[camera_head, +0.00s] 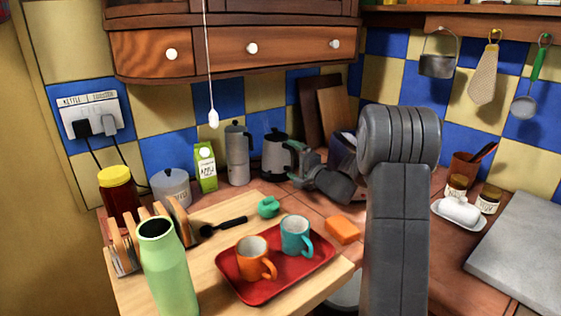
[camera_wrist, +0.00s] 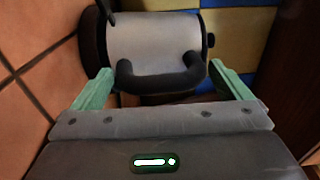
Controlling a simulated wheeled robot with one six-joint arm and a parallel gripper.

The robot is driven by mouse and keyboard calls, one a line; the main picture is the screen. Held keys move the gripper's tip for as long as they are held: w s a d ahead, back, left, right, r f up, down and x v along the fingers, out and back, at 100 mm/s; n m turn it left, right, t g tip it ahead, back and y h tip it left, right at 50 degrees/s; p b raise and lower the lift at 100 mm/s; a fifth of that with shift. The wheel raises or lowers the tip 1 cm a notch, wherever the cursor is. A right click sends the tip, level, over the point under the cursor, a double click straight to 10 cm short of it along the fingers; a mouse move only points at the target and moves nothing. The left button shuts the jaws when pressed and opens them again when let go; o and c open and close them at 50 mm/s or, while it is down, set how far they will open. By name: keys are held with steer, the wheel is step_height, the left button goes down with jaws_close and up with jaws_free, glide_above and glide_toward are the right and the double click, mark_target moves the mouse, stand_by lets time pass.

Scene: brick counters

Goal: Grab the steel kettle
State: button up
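The steel kettle (camera_head: 273,160) stands at the back of the tiled counter near the corner, with a grey metal body and black trim. In the wrist view the kettle (camera_wrist: 155,42) fills the upper middle, its black handle (camera_wrist: 160,82) facing me. My gripper (camera_head: 297,164) is at the kettle's right side in the head view. In the wrist view its two green fingers (camera_wrist: 160,70) are wide apart, one on each side of the handle, with nothing clamped. I cannot tell whether either finger touches the kettle. My gripper partly covers the kettle's right side in the head view.
A moka pot (camera_head: 237,155) and a green carton (camera_head: 205,167) stand left of the kettle. Boards (camera_head: 337,115) lean behind it. In front are a red tray (camera_head: 300,272) with two mugs, a green bottle (camera_head: 167,270) and an orange sponge (camera_head: 342,230). A cord pull (camera_head: 213,118) hangs above.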

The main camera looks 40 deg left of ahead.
steer(key=c, duration=1.1)
steer(key=shift+r, duration=0.1)
steer(key=shift+c, duration=0.8)
